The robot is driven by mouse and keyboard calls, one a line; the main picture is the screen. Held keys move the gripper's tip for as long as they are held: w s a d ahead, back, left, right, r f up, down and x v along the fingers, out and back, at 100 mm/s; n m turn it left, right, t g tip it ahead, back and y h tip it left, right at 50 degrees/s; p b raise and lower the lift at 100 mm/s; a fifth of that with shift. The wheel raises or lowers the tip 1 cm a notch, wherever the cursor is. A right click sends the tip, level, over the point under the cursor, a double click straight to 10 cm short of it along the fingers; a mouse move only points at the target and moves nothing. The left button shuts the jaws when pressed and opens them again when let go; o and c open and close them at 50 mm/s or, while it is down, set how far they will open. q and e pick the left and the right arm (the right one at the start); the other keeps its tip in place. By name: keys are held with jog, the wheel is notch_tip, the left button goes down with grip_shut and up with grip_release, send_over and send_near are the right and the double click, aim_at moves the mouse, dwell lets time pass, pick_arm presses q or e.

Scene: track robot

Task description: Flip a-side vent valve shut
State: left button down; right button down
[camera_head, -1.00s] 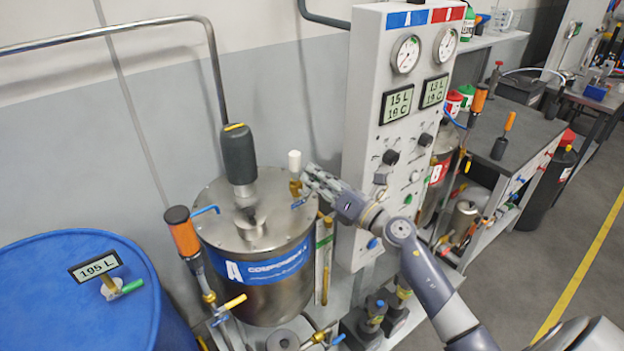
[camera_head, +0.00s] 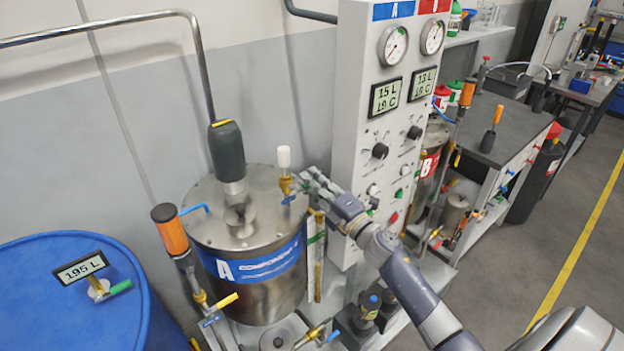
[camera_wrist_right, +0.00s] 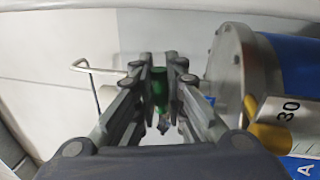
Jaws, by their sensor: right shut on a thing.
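The A-side vent valve (camera_head: 285,184) stands on the lid of the steel tank A (camera_head: 262,283). It has a brass body, a white cap (camera_head: 284,156) and a small blue lever (camera_head: 289,200). My right gripper (camera_head: 308,181) reaches in from the right at the valve, with its fingers at lever height. In the right wrist view the fingers (camera_wrist_right: 160,88) are close together around a narrow green part (camera_wrist_right: 159,90). The fingers partly hide what they hold, so the exact grip on the valve is unclear. My left gripper is out of view.
The control panel (camera_head: 354,160) with gauges and displays stands close to my right arm. A dark cylinder with a pipe (camera_head: 227,150) rises from the lid. A blue drum (camera_head: 50,310) is at the left. Tank B (camera_head: 427,175) and a workbench (camera_head: 470,140) are beyond the panel.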

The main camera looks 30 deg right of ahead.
jog(key=shift+f+m, duration=0.3)
jog(key=shift+m, duration=0.3)
jog(key=c, duration=1.7)
grip_release()
jog(key=shift+o, duration=0.2)
jog(key=shift+s, duration=0.1)
jog(key=v, duration=1.2)
jog(key=shift+a+f, duration=0.1)
jog(key=shift+f, duration=0.05)
